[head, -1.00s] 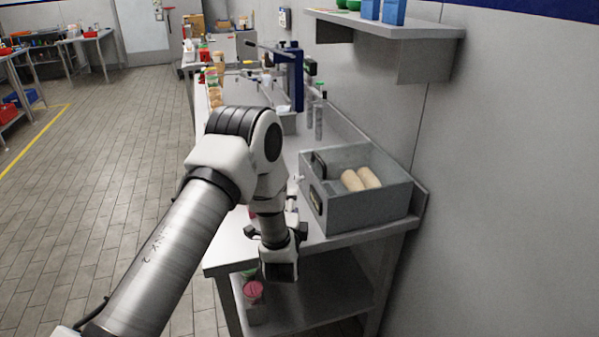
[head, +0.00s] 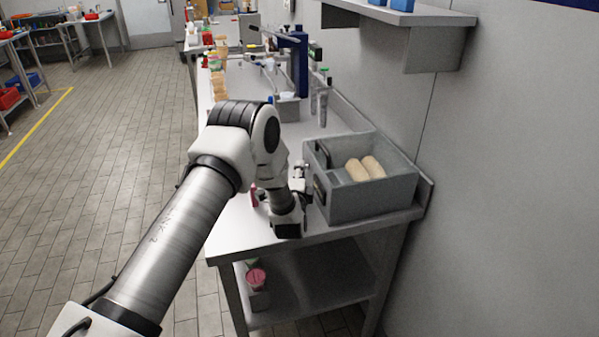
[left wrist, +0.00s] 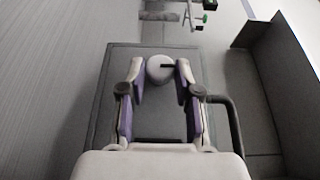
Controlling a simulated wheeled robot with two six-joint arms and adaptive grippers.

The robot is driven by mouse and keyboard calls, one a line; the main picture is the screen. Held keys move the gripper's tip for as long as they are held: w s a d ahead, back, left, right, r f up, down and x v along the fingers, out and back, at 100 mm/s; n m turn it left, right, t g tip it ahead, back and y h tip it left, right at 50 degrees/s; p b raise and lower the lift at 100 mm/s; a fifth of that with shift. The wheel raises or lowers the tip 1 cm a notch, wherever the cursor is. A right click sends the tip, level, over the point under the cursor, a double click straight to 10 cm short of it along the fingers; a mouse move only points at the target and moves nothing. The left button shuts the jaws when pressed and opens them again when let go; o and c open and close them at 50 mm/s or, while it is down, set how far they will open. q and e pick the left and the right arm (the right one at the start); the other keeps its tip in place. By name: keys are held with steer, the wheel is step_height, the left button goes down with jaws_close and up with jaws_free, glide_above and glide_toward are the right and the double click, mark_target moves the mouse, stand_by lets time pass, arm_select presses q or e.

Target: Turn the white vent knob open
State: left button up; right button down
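The white vent knob (left wrist: 158,71) shows in the left wrist view as a pale rounded shape with a short dark bar at its right side. It stands against a grey panel (left wrist: 160,105). My left gripper (left wrist: 161,65) is open, with its two purple-lined fingers on either side of the knob. Narrow gaps seem to remain, but I cannot tell whether either fingertip touches it. In the head view my left gripper (head: 299,178) is low over the table, left of the grey box, partly hidden by my wrist. I cannot make out the knob clearly there. My right gripper is out of view.
The open grey box (head: 370,208) holds two tan rolls (head: 365,168) and stands close right of my wrist. A red item (head: 254,194) is left of the wrist on the table (head: 240,235). A blue stand (head: 300,65) is farther back, and a wall shelf (head: 420,18) overhangs.

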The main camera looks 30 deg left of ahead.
arm_select(q)
jaws_close()
steer(key=shift+r, duration=0.1)
